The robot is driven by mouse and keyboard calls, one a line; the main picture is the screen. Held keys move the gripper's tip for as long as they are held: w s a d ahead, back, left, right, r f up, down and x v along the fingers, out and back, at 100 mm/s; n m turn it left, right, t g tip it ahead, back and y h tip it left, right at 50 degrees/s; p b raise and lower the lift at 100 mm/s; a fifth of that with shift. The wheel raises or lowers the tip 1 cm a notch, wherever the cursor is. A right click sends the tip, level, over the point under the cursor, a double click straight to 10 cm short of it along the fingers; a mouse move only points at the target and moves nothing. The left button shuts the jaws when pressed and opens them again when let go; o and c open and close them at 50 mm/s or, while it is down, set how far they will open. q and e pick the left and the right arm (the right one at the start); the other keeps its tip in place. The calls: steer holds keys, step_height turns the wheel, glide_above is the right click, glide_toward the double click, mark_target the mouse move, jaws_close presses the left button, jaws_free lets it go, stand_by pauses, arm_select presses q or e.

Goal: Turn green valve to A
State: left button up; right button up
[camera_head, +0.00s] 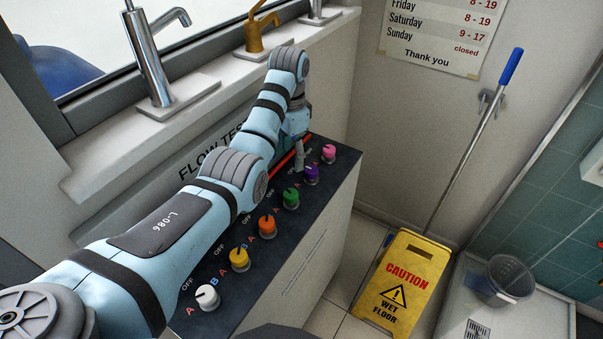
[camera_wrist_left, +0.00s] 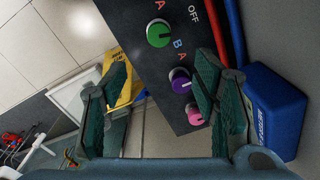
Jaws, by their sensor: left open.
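The green valve (camera_head: 291,197) is a round knob in a row on the dark top of a white console, between the orange and purple knobs. In the left wrist view the green valve (camera_wrist_left: 158,34) lies at the top, beyond the fingertips, near a red A and the word OFF. Its exact pointer setting is too small to tell. My left gripper (camera_head: 299,160) hangs above the far end of the row, near the purple and pink knobs. Its two green-padded fingers (camera_wrist_left: 162,85) are spread apart with nothing between them. It does not touch the green valve. My right gripper is not seen.
The purple knob (camera_head: 311,173), pink knob (camera_head: 329,153) and orange knob (camera_head: 267,225) stand close by the green one. Red and blue pipes (camera_wrist_left: 234,40) run behind the row, beside a blue box (camera_wrist_left: 270,110). A yellow caution sign (camera_head: 401,284) stands on the floor to the right.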

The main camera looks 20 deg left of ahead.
arm_select(q)
steer(key=w+f, duration=0.1)
steer(key=w, duration=0.1)
steer(key=b, duration=0.2)
glide_above(292, 192)
steer(key=s, duration=0.2)
step_height(292, 192, down, 8)
steer(key=shift+w+r, duration=0.1)
steer(key=shift+r, duration=0.1)
steer(key=f, duration=0.2)
steer(key=w+f+b, duration=0.1)
steer(key=f, duration=0.2)
steer(key=shift+w+f, duration=0.15)
steer(key=shift+w, duration=0.05)
steer(key=shift+w+f, duration=0.1)
steer(key=shift+f, duration=0.1)
steer(key=shift+s+r, duration=0.25)
steer(key=shift+s, duration=0.05)
steer(key=shift+c, duration=2.4)
steer(key=c, duration=0.7)
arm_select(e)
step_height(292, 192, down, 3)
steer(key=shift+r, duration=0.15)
